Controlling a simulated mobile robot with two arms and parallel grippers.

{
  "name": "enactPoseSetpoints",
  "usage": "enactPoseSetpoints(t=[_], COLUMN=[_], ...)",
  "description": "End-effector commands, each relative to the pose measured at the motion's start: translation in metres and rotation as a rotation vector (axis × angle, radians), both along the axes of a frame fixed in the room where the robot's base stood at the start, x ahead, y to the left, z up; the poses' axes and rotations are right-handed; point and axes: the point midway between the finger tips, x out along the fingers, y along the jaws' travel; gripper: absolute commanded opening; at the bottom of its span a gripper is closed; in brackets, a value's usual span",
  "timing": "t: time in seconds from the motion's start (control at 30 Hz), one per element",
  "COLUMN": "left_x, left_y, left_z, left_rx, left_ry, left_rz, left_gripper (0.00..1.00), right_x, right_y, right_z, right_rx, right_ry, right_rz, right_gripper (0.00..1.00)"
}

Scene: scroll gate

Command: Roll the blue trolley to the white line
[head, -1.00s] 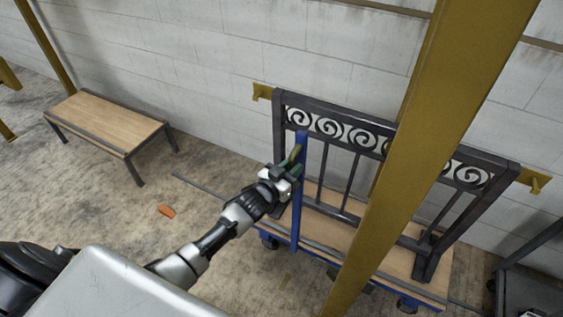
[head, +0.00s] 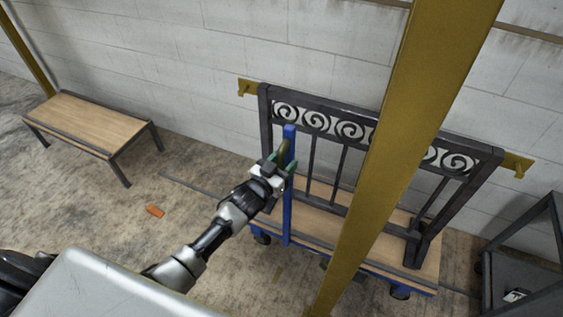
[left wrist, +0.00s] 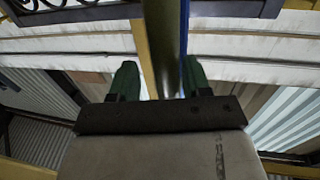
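The blue trolley (head: 381,273) stands on the floor at centre right in the head view, with a wooden deck and a tall blue post (head: 288,215) at its left end. A dark scroll gate (head: 341,127) stands upright on its deck. My left gripper (head: 277,163) is at the upper part of this post. In the left wrist view, its green fingers (left wrist: 160,80) flank a grey bar, with a blue strip beside the right finger. A bright gap shows left of the bar, so a firm hold is unclear. My right gripper is out of view. I see no white line.
A yellow pillar (head: 405,120) crosses in front of the trolley. A wooden bench (head: 95,122) stands by the wall at left, and a dark metal cart (head: 525,265) at right.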

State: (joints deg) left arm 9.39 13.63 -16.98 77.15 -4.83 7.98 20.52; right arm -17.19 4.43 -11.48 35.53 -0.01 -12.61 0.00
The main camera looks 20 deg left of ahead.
Motion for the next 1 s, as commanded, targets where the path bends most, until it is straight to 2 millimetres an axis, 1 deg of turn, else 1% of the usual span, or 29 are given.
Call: enactPoseSetpoints(t=[0.23, 0.37, 0.47, 0.7, 0.8, 0.9, 1.0], left_x=[-0.001, -0.009, -0.023, -0.07, -0.085, -0.096, -0.102], left_y=[0.001, 0.004, 0.008, 0.02, 0.024, 0.027, 0.028], left_z=[-0.001, -0.002, -0.003, -0.003, -0.003, -0.002, -0.001], left_rx=[0.002, 0.002, 0.002, 0.003, 0.003, 0.002, 0.002], left_ry=[0.002, 0.004, 0.005, 0.003, 0.003, 0.003, 0.002], left_rz=[0.002, 0.003, 0.002, 0.001, 0.0, 0.001, 0.0], left_gripper=[0.48, 0.48, 0.48, 0.48, 0.48, 0.48, 0.48], right_x=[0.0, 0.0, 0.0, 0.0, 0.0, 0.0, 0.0], right_y=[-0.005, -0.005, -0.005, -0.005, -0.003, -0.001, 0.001], right_z=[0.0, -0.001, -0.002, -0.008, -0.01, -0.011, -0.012], right_rx=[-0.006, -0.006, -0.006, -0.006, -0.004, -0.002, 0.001], right_ry=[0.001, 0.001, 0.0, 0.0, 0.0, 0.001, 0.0], right_rz=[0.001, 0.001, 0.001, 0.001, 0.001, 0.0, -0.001], right_gripper=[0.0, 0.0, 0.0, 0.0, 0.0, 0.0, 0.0])
